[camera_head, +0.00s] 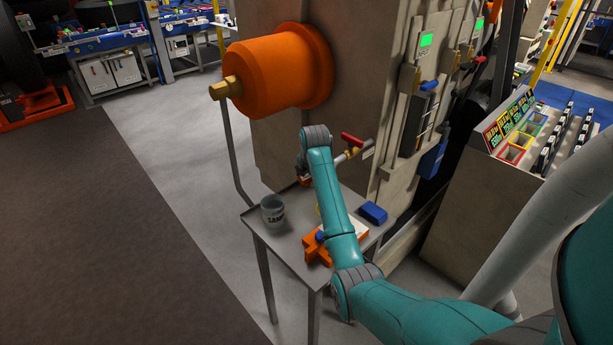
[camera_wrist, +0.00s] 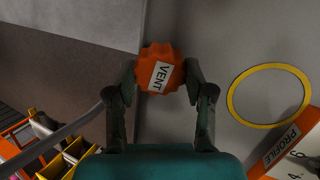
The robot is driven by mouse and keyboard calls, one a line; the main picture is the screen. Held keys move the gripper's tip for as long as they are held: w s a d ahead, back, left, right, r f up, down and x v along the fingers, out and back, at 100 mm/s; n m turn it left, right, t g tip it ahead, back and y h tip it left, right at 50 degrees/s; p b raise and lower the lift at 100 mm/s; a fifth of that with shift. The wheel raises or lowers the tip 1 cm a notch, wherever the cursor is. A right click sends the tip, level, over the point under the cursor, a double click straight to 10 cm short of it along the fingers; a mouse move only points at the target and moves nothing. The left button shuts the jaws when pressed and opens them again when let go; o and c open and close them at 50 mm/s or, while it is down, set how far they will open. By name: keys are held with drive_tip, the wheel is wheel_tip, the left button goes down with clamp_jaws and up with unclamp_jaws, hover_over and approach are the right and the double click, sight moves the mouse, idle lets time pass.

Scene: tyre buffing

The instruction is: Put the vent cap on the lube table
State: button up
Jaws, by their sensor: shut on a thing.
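The vent cap (camera_wrist: 160,72) is an orange, scalloped knob with a white label reading "VENT". My gripper (camera_wrist: 160,82) is shut on it, with one finger on each side, in the wrist view. The cap shows over the left edge strip of a grey table top (camera_wrist: 210,40). I cannot tell whether it touches the surface. In the head view a small grey table (camera_head: 256,228) stands below my bent arm, and I take it for the lube table. My arm mostly hides the gripper and cap there.
A yellow ring (camera_wrist: 233,108) lies flat on the table, beside an orange piece marked "PROFILE" (camera_wrist: 280,146). A grey tin (camera_head: 273,211) stands at the table's left, a blue box (camera_head: 373,212) at its right. A large orange drum (camera_head: 275,72) juts out above.

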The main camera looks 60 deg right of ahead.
drive_tip(key=shift+f, duration=0.3)
drive_tip(key=o, duration=1.5)
drive_tip(key=shift+v, duration=3.75)
